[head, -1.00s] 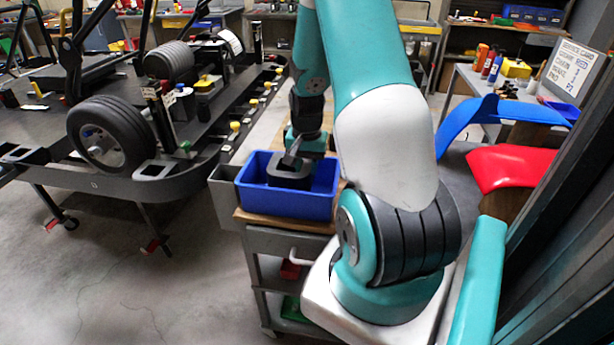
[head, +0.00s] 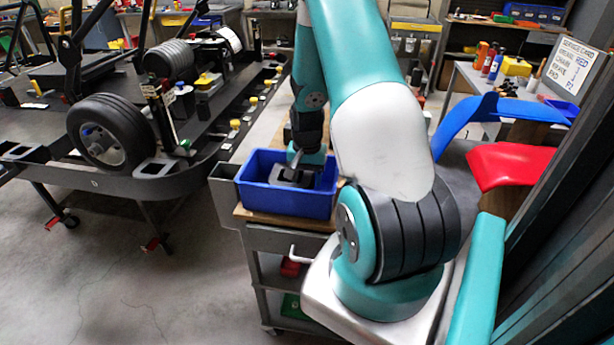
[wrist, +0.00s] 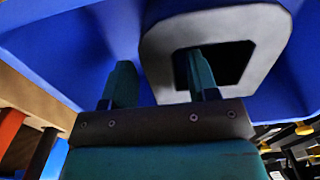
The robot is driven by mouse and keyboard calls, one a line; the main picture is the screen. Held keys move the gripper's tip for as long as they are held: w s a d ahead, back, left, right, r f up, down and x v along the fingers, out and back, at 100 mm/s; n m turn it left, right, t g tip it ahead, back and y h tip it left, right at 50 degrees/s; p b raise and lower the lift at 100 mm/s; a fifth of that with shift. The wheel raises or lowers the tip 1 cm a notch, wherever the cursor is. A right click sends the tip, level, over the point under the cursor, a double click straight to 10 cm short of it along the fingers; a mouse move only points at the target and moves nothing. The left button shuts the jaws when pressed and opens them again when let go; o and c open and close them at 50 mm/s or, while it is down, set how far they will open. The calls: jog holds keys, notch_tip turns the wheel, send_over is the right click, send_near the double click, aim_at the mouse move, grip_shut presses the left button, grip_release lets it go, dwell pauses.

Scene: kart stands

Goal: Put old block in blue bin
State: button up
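In the wrist view the block (wrist: 265,25) shows large against the blue bin walls (wrist: 50,40). My gripper (wrist: 160,75) is above and beside the block; its two fingers are spread around one side wall of it. The right finger overlaps the hole, and narrow gaps show between the fingers and that wall. In the head view my gripper (head: 297,158) reaches down into the bin, its fingertips partly hidden.
The bin stands on a wooden-topped grey cart (head: 270,240) with a grey side pocket (head: 226,185). A kart stand with wheels (head: 108,132) is at the left. Red (head: 510,165) and blue (head: 490,115) curved panels are at the right. Floor is clear at lower left.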

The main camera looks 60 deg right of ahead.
notch_tip(320, 180, up, 12)
jog(key=b, duration=0.2)
jog(key=w+a+r+n+t+y, duration=0.1)
jog(key=w+a+r+n, duration=0.2)
jog(key=a, duration=0.6)
jog(key=w+a+r+n, duration=0.1)
jog(key=a+r+n, duration=0.25)
jog(key=a, duration=0.45)
jog(key=s+a+r+n+y, duration=0.1)
jog(key=s+a+r+n, duration=0.1)
jog(key=s+a+n, duration=0.5)
jog(key=s+a+r+n+g+y, duration=0.1)
jog(key=s+a+n, duration=0.6)
jog(key=a, duration=0.9)
notch_tip(320, 180, up, 3)
jog(key=shift+s+a+f+y, duration=0.15)
jog(key=shift+s+f+y, duration=0.05)
jog(key=shift+s+y, duration=0.45)
